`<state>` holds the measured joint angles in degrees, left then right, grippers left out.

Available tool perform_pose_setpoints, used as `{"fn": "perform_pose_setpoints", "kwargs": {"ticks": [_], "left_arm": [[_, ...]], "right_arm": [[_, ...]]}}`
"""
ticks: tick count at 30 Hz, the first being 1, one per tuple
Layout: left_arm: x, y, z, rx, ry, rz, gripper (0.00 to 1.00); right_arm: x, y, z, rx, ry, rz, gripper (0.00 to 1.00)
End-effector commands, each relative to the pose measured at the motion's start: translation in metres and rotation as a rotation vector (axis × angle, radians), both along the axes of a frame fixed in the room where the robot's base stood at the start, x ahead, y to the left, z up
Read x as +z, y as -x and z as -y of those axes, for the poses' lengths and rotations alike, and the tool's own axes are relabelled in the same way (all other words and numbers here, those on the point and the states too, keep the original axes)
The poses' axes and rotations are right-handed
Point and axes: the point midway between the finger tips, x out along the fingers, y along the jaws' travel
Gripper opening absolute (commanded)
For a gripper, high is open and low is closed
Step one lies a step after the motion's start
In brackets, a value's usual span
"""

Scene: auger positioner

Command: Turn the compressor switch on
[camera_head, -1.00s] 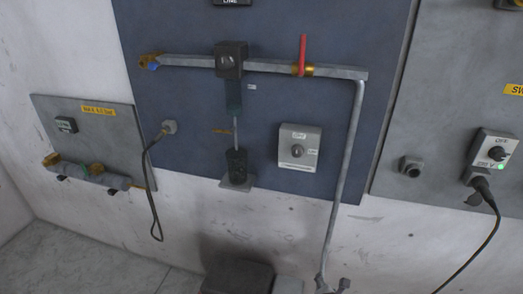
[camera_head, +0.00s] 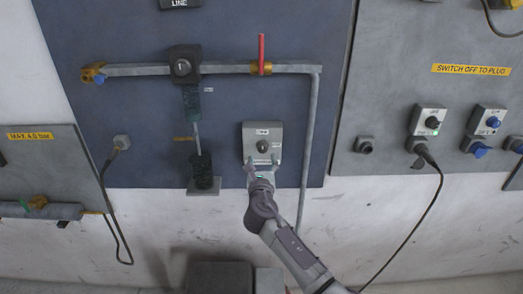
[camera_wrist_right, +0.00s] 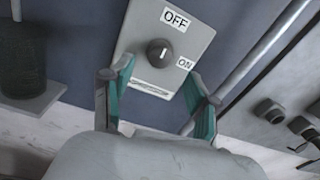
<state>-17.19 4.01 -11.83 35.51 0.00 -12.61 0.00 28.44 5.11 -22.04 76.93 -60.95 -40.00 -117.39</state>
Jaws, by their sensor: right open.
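The compressor switch is a light grey box (camera_head: 262,139) on the blue panel, with a dark round knob (camera_head: 262,147) in its middle. My right gripper (camera_head: 262,166) is just below the box in the head view. In the right wrist view its teal-padded fingers (camera_wrist_right: 158,85) are open and empty, spread at the box's lower part, with the knob ahead of them. I cannot tell if they touch the box. My left gripper is not in view.
A grey pipe (camera_head: 313,120) runs down right of the box, with a red-handled valve (camera_head: 261,60) above. A black cylinder (camera_head: 202,171) on a bracket stands to the left. The right grey panel (camera_head: 380,80) carries other switches and a plugged black cable (camera_head: 436,195).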

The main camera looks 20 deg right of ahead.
Motion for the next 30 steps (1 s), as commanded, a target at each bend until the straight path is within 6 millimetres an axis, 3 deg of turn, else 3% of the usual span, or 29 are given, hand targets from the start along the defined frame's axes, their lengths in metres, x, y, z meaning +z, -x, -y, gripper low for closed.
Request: {"fn": "perform_pose_setpoints", "kwargs": {"ticks": [3,10,24,30], "left_arm": [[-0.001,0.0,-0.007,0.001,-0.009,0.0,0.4],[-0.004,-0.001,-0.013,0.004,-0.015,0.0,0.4],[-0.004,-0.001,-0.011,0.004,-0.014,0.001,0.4],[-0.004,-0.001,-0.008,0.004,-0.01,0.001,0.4]], "right_arm": [[0.0,-0.022,0.007,-0.001,0.0,-0.001,0.6],[-0.001,-0.049,0.016,-0.001,-0.001,0.0,0.6],[-0.001,-0.058,0.019,0.001,-0.003,0.0,0.6],[-0.001,-0.058,0.019,0.001,-0.002,0.0,0.27]]}}
